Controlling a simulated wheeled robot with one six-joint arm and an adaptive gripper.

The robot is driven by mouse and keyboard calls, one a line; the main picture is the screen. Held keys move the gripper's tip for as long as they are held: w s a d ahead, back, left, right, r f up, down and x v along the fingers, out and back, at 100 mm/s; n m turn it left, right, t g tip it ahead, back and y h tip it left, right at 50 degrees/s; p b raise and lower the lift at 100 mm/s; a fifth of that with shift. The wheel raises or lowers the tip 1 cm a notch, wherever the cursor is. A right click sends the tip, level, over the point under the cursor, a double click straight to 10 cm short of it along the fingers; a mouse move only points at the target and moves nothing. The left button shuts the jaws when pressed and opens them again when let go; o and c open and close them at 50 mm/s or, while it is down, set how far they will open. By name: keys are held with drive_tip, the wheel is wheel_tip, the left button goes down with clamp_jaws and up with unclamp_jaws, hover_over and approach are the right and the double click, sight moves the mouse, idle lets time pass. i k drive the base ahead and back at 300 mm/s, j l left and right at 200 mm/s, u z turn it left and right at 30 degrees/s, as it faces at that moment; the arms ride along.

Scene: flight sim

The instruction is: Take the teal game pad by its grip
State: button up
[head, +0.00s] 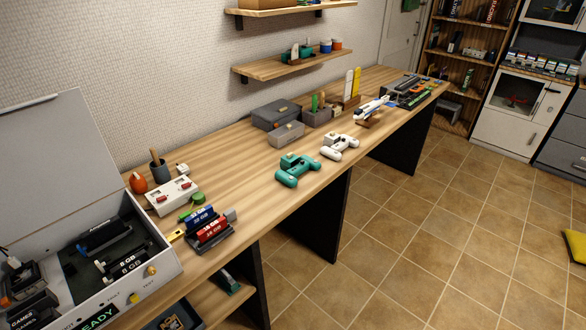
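The teal game pad (297,170) lies on the long wooden desk (240,175), near its front edge at the middle of the head view. It has two thick grips pointing toward the front and right. Its surface looks clear, with nothing on top of it. A white game pad (340,146) of similar shape lies just behind and to the right of it, a small gap apart. My gripper is not in view.
Grey boxes (276,114) stand behind the pads. A model plane (371,110) stands farther right. Red and blue modules (212,230) and an open grey case (160,262) are at near left. Bare desk lies left of the teal pad. The tiled floor (400,240) in front is mostly clear.

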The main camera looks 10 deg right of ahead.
sight(288, 175)
drive_tip(key=i+l, duration=0.2)
drive_tip(key=i, duration=0.3)
drive_tip(key=i+l+u, duration=0.15)
drive_tip(key=i, duration=0.35)
drive_tip(key=i+l, duration=0.25)
drive_tip(key=i, duration=0.25)
drive_tip(key=u, duration=0.05)
